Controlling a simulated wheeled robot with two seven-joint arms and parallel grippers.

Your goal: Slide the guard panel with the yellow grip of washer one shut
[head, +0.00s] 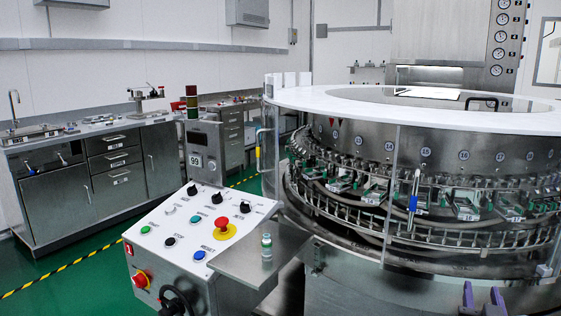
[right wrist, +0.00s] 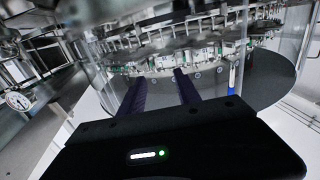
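The washer (head: 340,101) is a large round steel machine with a white top ring and clear guard panels around its carousel. A small yellow piece (head: 258,152) shows at the left edge of the guard; I cannot tell for sure that it is the yellow grip. A clear panel at the front carries a blue grip (head: 413,203) on an upright handle, which also shows in the right wrist view (right wrist: 232,76). My right gripper (head: 483,297), with purple fingers, is low in front of the washer at right. Its fingers are apart and empty in the right wrist view (right wrist: 158,80). My left gripper is out of view.
A control console (head: 190,235) marked 1 stands at front left, with buttons and a red emergency stop. A steel shelf (head: 245,262) beside it bears a small green-labelled vial (head: 266,247). Steel cabinets (head: 60,195) line the left wall. Green floor is open at left.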

